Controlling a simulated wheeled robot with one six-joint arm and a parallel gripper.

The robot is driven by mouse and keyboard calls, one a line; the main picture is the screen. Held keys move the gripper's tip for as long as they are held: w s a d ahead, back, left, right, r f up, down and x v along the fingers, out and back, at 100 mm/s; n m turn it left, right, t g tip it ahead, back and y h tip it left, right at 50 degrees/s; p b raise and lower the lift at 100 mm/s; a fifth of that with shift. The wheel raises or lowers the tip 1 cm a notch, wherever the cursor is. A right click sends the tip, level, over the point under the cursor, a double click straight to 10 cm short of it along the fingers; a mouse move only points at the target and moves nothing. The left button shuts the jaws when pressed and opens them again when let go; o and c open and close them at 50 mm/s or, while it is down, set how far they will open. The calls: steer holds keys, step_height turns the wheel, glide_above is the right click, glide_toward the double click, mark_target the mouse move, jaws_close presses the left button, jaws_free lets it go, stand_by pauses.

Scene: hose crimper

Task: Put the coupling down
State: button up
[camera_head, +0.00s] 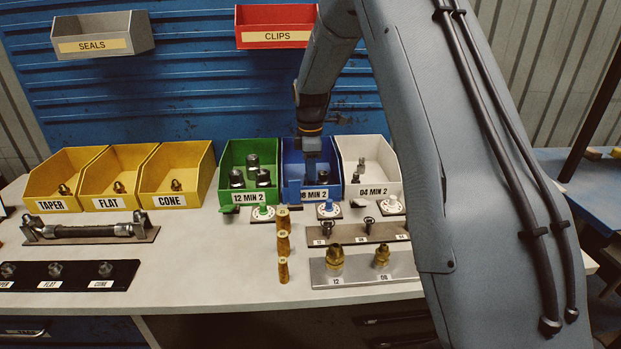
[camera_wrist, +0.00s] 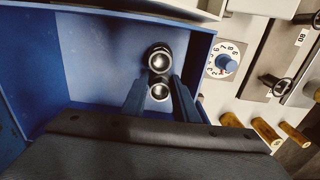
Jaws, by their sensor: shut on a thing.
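My gripper (camera_head: 312,172) reaches down into the blue bin (camera_head: 293,195), whose label reads partly as "8 MIN 2". In the wrist view my gripper (camera_wrist: 160,95) has its two blue fingers closed on a dark, round coupling (camera_wrist: 160,91) with a bright bore. A second coupling (camera_wrist: 158,58) stands just beyond it inside the blue bin (camera_wrist: 92,58). I cannot tell whether the held coupling touches the bin floor.
A green bin (camera_head: 228,186) with several couplings stands left of the blue one, a white bin (camera_head: 388,172) right. Yellow bins (camera_head: 128,165) stand further left.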

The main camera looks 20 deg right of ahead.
steer(key=o, duration=1.2)
steer(key=shift+f, duration=0.1)
steer(key=shift+c, duration=0.2)
step_height(320, 180, up, 12)
steer(key=b, duration=0.2)
steer(key=shift+r+b, duration=0.2)
steer(key=shift+b, duration=0.2)
